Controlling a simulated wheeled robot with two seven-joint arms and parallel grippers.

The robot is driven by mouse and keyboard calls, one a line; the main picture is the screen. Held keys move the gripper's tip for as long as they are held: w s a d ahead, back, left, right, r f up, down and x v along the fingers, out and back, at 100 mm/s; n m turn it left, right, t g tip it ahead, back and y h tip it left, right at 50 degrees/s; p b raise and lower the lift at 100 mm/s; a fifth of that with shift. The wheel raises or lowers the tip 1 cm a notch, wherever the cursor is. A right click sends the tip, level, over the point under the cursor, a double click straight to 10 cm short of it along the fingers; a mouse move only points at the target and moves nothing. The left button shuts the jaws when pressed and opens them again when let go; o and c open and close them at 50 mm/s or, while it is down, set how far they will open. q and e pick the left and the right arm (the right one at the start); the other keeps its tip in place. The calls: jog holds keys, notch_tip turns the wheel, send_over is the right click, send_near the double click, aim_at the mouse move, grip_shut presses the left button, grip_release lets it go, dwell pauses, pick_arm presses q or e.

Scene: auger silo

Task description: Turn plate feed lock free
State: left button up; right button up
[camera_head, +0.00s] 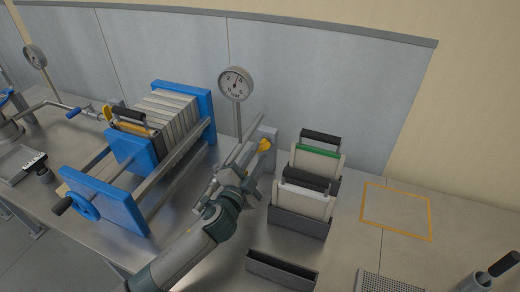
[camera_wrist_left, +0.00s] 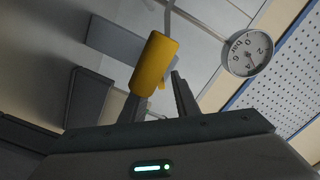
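A yellow knob or handle (camera_head: 265,145) sits on a grey post behind the plate press, left of the plate racks. I take it for the lock, though no label shows. It also shows in the left wrist view (camera_wrist_left: 154,62), just ahead of the fingers and overlapping the left one in the picture. My left gripper (camera_head: 243,166) is close to it. In the wrist view its fingers (camera_wrist_left: 157,90) are apart with nothing clamped. Whether they touch the handle I cannot tell. My right gripper is in neither view.
A blue-ended plate press (camera_head: 125,205) with a handwheel stands to the left. A dial gauge (camera_head: 235,84) rises behind my gripper. Plate racks (camera_head: 298,219) stand to the right, an empty dark tray (camera_head: 281,270) in front. A yellow-outlined area (camera_head: 396,211) is clear.

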aim_at(262, 146)
pick_arm(q)
jog(key=shift+x, duration=1.2)
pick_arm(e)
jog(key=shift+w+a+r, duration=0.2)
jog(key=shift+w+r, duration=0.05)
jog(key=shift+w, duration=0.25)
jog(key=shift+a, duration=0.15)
pick_arm(q)
grip_shut()
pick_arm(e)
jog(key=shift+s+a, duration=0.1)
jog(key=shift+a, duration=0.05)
